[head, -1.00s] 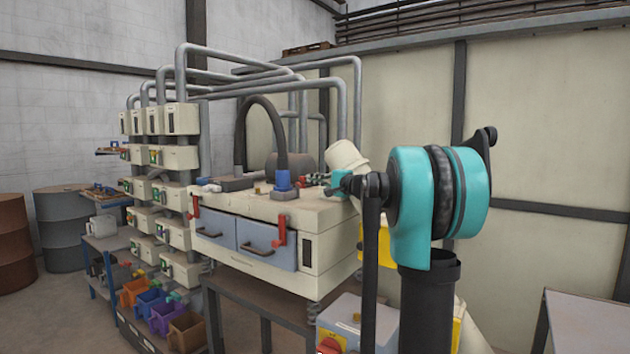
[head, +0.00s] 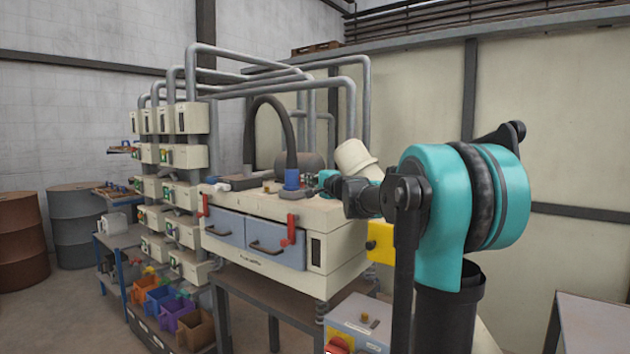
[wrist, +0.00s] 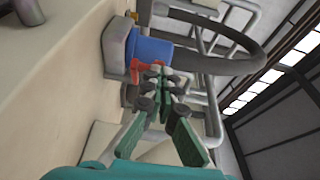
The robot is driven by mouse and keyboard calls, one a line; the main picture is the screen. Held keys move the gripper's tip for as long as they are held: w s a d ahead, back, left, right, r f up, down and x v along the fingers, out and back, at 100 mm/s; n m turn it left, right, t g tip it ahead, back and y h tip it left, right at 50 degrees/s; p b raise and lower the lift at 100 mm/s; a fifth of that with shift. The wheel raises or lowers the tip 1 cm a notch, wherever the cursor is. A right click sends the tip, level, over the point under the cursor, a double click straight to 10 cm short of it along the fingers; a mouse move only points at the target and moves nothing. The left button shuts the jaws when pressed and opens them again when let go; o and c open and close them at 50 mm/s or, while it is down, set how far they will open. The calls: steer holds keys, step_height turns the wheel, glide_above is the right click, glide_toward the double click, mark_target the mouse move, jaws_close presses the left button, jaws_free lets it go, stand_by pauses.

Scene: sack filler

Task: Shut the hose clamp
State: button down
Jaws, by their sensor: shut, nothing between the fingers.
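The hose clamp appears as a blue collar (head: 291,179) at the foot of the dark hose (head: 272,101), on top of the cream machine (head: 335,214). In the wrist view the blue collar (wrist: 152,53) carries a small red lever (wrist: 134,70) along its near edge. My gripper (wrist: 158,74) is shut and empty, its fingertips at the red lever beside the collar. I cannot tell whether they touch it. The fingers partly hide the lever, and its exact position is unclear. In the head view my gripper (head: 309,182) is just right of the collar.
A cream cylinder (head: 356,160) leans behind my wrist, and a yellow box (head: 381,242) is at the machine's right. Grey pipes (head: 283,90) run overhead. Shelves with coloured bins (head: 160,300) stand at left.

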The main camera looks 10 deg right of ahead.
steer(key=shift+w+a, duration=0.3)
steer(key=shift+a, duration=0.7)
steer(key=shift+w+a, duration=0.25)
steer(key=shift+a, duration=0.7)
